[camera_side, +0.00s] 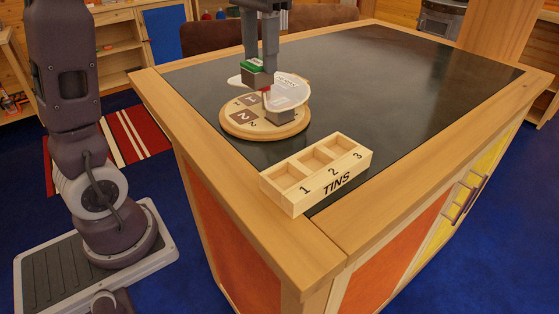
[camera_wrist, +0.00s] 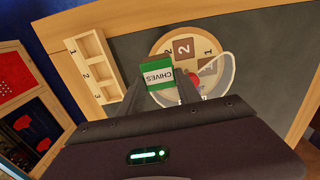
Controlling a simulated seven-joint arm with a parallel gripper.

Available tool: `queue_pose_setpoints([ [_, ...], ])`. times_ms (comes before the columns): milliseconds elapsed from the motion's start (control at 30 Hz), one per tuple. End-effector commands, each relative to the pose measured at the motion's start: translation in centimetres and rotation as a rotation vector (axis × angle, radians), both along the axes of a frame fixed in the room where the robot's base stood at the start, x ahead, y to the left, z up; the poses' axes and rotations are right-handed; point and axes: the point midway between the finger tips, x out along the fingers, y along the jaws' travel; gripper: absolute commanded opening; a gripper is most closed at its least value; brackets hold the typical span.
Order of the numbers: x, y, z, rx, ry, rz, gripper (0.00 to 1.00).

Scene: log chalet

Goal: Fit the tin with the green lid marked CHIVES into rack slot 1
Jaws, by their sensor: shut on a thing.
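The tin with the green lid (camera_side: 256,67) is between the fingers of my gripper (camera_side: 262,76), which is shut on it over the round board. Its lid, lettered CHIVES, faces the camera in the wrist view (camera_wrist: 157,73), and the tin looks upright. I cannot tell how far its base is above the board. The wooden rack lettered TINS (camera_side: 333,187) stands at the counter's near edge, apart from my gripper. Its slots are numbered 1, 2 and 3, and all look empty. Slot 1 (camera_side: 288,178) is the leftmost in the side view.
A clear, pale cover (camera_side: 290,90) with a red knob (camera_wrist: 193,80) is over part of the board, close beside my gripper. The dark counter top (camera_side: 400,95) is clear behind and to the right.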

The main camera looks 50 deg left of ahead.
Motion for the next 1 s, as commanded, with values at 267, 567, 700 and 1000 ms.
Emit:
queue_pose_setpoints([
  [267,-3.5,-12.5,-0.3,0.0,0.0,-0.005,0.0],
  [567,-5.6,-15.7,-3.8,0.003,0.005,0.011,0.0],
  [700,-5.6,-15.7,-6.3,0.002,0.003,0.011,0.0],
  [1000,-5.5,-15.7,-10.6,0.001,0.0,0.011,0.0],
])
